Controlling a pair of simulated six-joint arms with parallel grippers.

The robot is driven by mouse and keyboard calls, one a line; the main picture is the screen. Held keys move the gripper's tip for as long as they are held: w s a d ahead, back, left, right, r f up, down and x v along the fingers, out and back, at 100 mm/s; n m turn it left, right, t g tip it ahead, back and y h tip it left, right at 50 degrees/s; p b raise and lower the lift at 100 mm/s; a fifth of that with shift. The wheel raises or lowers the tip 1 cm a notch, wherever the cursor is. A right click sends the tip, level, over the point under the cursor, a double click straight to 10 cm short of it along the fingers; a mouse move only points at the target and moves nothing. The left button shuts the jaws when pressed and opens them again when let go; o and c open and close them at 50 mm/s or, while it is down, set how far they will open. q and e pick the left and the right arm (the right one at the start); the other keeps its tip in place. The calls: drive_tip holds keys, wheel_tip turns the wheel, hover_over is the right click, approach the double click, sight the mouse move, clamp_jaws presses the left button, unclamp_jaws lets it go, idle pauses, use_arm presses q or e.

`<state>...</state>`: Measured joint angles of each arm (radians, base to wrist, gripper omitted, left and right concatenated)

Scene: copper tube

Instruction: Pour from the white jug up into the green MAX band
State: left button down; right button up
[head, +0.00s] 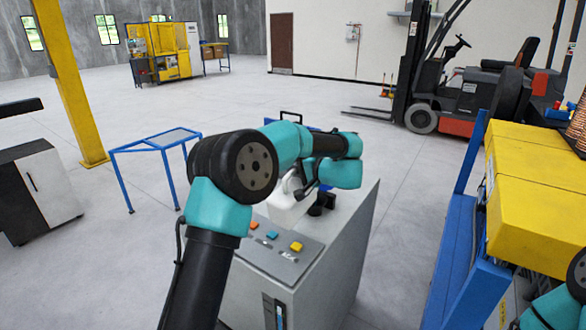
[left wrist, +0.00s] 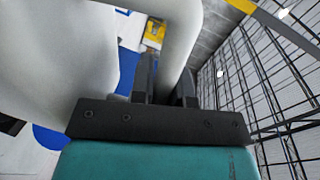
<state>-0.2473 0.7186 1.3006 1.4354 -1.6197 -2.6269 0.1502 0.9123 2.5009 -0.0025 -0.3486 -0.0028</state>
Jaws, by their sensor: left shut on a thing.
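The white jug (head: 290,212) is over the top of the grey machine (head: 345,235) in the head view, partly hidden by my left arm. In the left wrist view the jug's body (left wrist: 65,60) fills the left side, and its handle (left wrist: 180,45) runs down between the fingers of my left gripper (left wrist: 166,92), which is shut on it. A black filler neck (head: 322,203) stands close to the right of the jug. A narrow sight gauge (head: 275,312) shows low on the machine's front; I cannot make out a green MAX band. Liquid flow is not visible. My right gripper is out of view.
Coloured buttons (head: 296,246) sit on the machine's sloped panel. A blue rack with yellow boxes (head: 535,190) stands on the right, a small blue table (head: 160,139) at the left, and a forklift (head: 450,95) behind. The floor between them is clear.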

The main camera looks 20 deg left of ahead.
use_arm(q)
drive_tip(key=shift+w+d+r, duration=0.1)
drive_tip(key=shift+w+r, duration=0.2)
idle(1.3)
drive_tip(key=shift+s, duration=0.1)
